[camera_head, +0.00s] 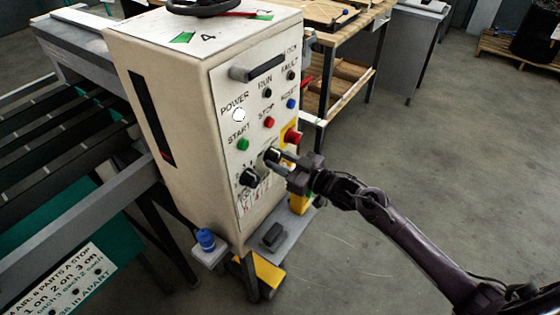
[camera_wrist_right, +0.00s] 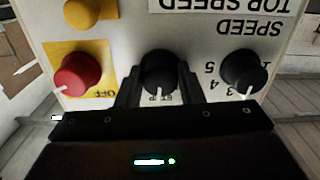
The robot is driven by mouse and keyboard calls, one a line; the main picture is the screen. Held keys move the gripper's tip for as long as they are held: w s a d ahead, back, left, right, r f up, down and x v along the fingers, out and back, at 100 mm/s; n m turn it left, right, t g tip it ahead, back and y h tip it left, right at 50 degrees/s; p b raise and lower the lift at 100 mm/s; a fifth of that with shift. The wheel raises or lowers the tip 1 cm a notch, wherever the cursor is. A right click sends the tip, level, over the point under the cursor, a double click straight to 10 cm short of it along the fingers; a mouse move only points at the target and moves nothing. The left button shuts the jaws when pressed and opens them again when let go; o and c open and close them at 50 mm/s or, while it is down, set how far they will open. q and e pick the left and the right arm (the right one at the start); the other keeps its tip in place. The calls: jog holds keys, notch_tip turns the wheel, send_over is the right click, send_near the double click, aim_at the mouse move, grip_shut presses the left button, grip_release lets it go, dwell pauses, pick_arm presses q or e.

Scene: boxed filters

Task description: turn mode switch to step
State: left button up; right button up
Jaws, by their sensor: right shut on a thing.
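The control box (camera_head: 160,80) is a cream cabinet with a panel of buttons and knobs on its front. My right gripper (camera_head: 272,158) reaches in from the right at the lower part of this panel. In the right wrist view, its two fingers stand on either side of a black knob (camera_wrist_right: 159,72), the mode switch, and are shut on it. A white mark shows low on the knob, by a partly hidden label that seems to read STEP. A second black knob (camera_wrist_right: 243,72), the speed dial with numbers, sits beside it. My left gripper is not in view.
Green start (camera_head: 243,144), red stop (camera_head: 269,122) and blue reset (camera_head: 291,103) buttons are above. A small shelf (camera_head: 285,228) juts out below the panel. Open floor lies right.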

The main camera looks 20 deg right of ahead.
jog(key=shift+n, duration=0.7)
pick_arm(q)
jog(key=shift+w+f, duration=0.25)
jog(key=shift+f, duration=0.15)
pick_arm(e)
jog(key=shift+r, duration=0.1)
jog(key=o, duration=1)
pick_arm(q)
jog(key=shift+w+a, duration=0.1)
pick_arm(e)
jog(key=shift+s+d, duration=0.1)
jog(key=shift+s, duration=0.05)
pick_arm(q)
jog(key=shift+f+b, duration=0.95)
jog(key=shift+b, duration=0.15)
pick_arm(e)
jog(key=v, duration=0.7)
jog(key=shift+s+d, duration=0.15)
jog(key=shift+s, duration=0.05)
